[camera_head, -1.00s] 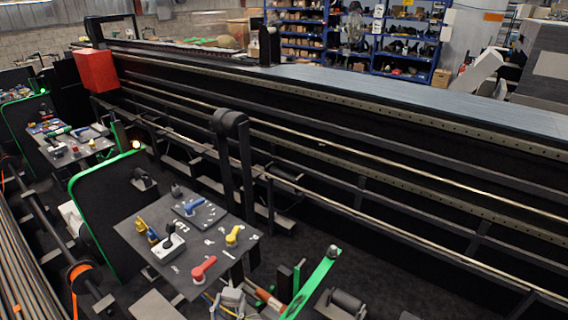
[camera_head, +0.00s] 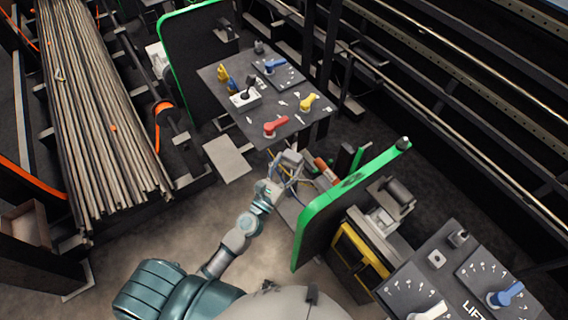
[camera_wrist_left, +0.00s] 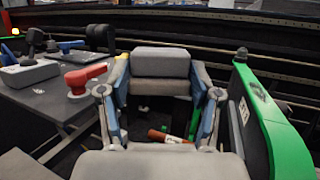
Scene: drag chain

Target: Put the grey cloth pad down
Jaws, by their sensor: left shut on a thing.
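A grey block-like piece, which looks like the grey cloth pad (camera_wrist_left: 160,62), sits between the fingertips of my left gripper (camera_wrist_left: 160,78) in the left wrist view. The gripper is shut on it. In the head view my left gripper (camera_head: 280,173) reaches up from the bottom, with the small pale grey pad (camera_head: 291,158) at its tip. It is beside the front corner of the control panel with red, yellow and blue handles (camera_head: 262,98). From these views I cannot tell whether the pad touches anything below. My right gripper is not in view.
A green-edged upright panel (camera_head: 345,190) stands close to the right of my left gripper. An orange-red cylinder (camera_wrist_left: 170,137) lies low beyond the gripper. A second control panel (camera_head: 455,285) is at the lower right. Long bars (camera_head: 95,110) fill a rack at the left.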

